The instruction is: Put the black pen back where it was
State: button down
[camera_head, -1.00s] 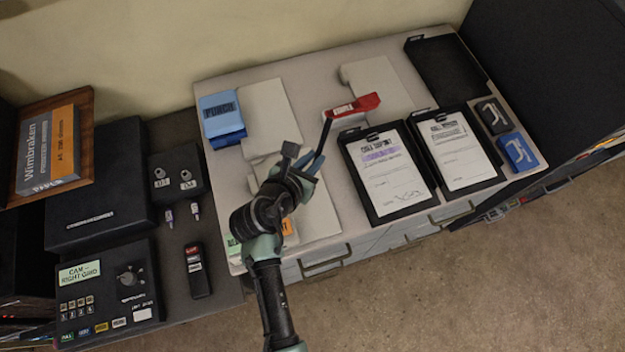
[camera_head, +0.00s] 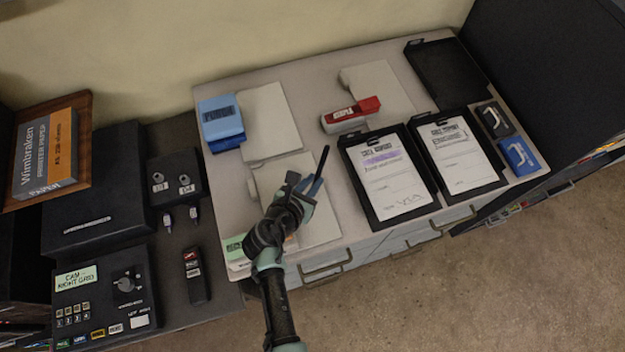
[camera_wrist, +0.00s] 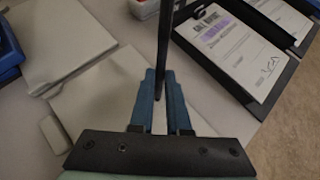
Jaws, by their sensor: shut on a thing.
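The black pen (camera_head: 322,162) is a thin dark stick held nearly upright, slightly tilted, in my gripper (camera_head: 309,185). In the wrist view the pen (camera_wrist: 164,50) rises from between the blue fingertips of my gripper (camera_wrist: 160,88), which are shut on it. My gripper is over the lower middle of the grey table top (camera_head: 300,72), above a pale folder (camera_head: 283,172) and left of the nearer clipboard (camera_head: 352,185).
A red and white stapler (camera_head: 352,114) stands behind my gripper. A blue hole punch (camera_head: 220,117) is at the table's left. A dark console (camera_head: 100,290) stands left.

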jog(key=c, duration=0.9)
grip_release()
jog(key=v, duration=1.2)
jog(key=w+r+m+t+y, duration=0.1)
jog(key=w+r+m+t, duration=0.1)
jog(key=w+r+m, duration=0.6)
jog(key=w+r+m+t+y, duration=0.15)
jog(key=w+r, duration=0.25)
jog(key=r, duration=0.8)
jog(key=w+d+r+m+t, duration=0.15)
jog(key=r+m, duration=0.25)
jog(key=r, duration=0.4)
jog(key=w+r+m+t, duration=0.2)
jog(key=r+m+t, duration=0.15)
jog(key=r, duration=0.55)
jog(key=s+d+r+m+t, duration=0.1)
jog(key=s+r+m+t, duration=0.2)
jog(key=r, duration=0.7)
jog(key=s+d+r+m+t+y, duration=0.1)
jog(key=s+r+m+t, duration=0.2)
jog(key=s+r+m, duration=0.3)
jog(key=s+d+r+m+t+y, duration=0.1)
jog(key=s+r+m+t, duration=0.2)
jog(key=r, duration=1.1)
jog(key=shift+s+r+m, duration=0.2)
jog(key=shift+s+m, duration=0.6)
jog(key=shift+s, duration=0.25)
